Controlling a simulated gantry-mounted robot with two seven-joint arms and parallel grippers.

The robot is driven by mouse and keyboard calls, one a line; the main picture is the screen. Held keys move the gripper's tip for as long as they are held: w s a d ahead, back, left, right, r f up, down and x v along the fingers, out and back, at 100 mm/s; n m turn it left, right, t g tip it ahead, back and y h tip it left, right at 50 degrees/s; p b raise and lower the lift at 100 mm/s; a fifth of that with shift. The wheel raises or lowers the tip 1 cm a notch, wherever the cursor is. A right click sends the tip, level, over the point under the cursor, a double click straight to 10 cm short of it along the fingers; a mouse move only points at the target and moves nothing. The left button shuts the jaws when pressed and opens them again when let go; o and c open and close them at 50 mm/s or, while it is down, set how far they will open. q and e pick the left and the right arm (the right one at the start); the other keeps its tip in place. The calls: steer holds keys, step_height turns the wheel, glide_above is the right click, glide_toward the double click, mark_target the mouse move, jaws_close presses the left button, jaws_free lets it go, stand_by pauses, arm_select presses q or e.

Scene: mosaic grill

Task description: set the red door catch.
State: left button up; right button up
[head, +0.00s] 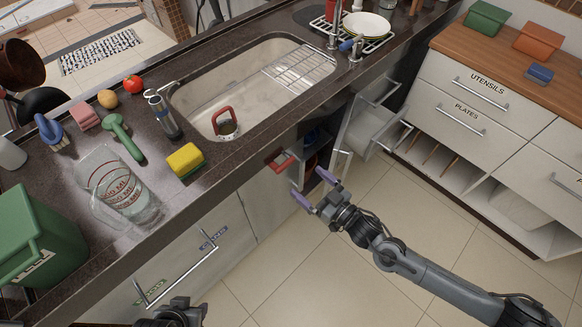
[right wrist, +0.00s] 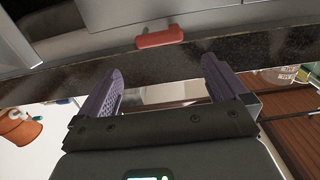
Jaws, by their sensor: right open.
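The red door catch (head: 281,161) is a small red bar at the cabinet front, just under the counter edge below the sink. In the right wrist view the red catch (right wrist: 160,38) lies ahead of the fingers, nearly level across the picture. My right gripper (head: 313,189) is open and empty, with its purple fingers pointing at the cabinet front, to the right of and below the catch. The fingers also show in the right wrist view (right wrist: 163,75), apart from the catch. My left gripper (head: 175,312) shows only partly at the bottom edge; its fingers are not clear.
An opening with dark contents (head: 318,150) shows under the sink, beside a pulled-out white drawer (head: 372,128). The sink (head: 210,88) and counter objects, including a yellow sponge (head: 185,161), lie above. The tiled floor (head: 300,270) is clear around my right arm.

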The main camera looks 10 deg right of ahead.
mark_target(287, 165)
steer(key=b+x, duration=0.1)
steer(key=x, duration=0.5)
steer(key=shift+w+a, duration=0.25)
steer(key=shift+b+x, duration=0.4)
steer(key=shift+x, duration=0.35)
steer(key=c, duration=0.9)
